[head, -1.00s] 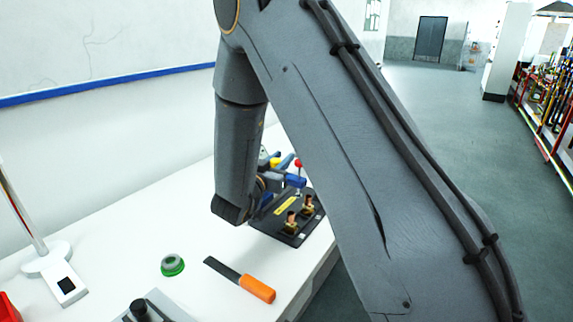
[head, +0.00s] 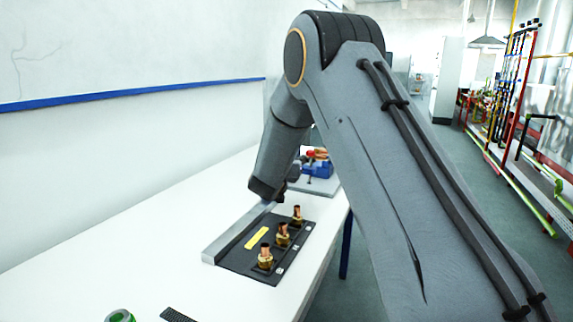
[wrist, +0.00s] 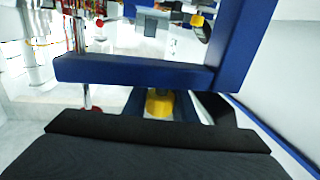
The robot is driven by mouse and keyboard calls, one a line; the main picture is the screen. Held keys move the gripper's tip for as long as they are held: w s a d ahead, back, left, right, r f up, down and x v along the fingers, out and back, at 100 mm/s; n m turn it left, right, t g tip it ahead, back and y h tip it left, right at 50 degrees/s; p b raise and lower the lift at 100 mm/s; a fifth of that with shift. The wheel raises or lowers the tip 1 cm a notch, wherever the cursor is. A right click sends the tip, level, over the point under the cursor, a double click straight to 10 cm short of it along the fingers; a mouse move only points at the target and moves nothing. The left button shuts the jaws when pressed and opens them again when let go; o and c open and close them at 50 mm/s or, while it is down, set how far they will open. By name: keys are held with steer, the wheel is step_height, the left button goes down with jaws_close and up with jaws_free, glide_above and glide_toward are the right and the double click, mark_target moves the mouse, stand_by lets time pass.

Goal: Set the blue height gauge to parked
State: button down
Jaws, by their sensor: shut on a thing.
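A blue frame with an upright post and a crossbar, which looks like the blue height gauge (wrist: 135,73), stands close in front of my gripper in the wrist view. A yellow round part shows below the crossbar. A blue device with a red knob (head: 318,168) sits on a grey plate in the head view; I cannot tell whether it is the same thing. My gripper (head: 280,196) is low over the bench beyond the copper fittings, its jaws mostly hidden. Its dark body (wrist: 155,140) fills the bottom of the wrist view. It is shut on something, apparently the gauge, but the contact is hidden.
A black plate (head: 237,258) with three copper-and-brass fittings (head: 283,235) and a yellow label lies nearer on the white bench. A green ring (head: 121,316) is at the bottom edge. The wall is left, and the bench's open edge is right.

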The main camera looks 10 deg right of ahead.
steer(key=shift+w+d+r, duration=0.15)
steer(key=shift+w, duration=0.1)
steer(key=c, duration=1.9)
jaws_free()
steer(key=shift+o, duration=0.8)
steer(key=shift+w+d, duration=0.15)
steer(key=b+v, duration=0.2)
steer(key=v, duration=0.6)
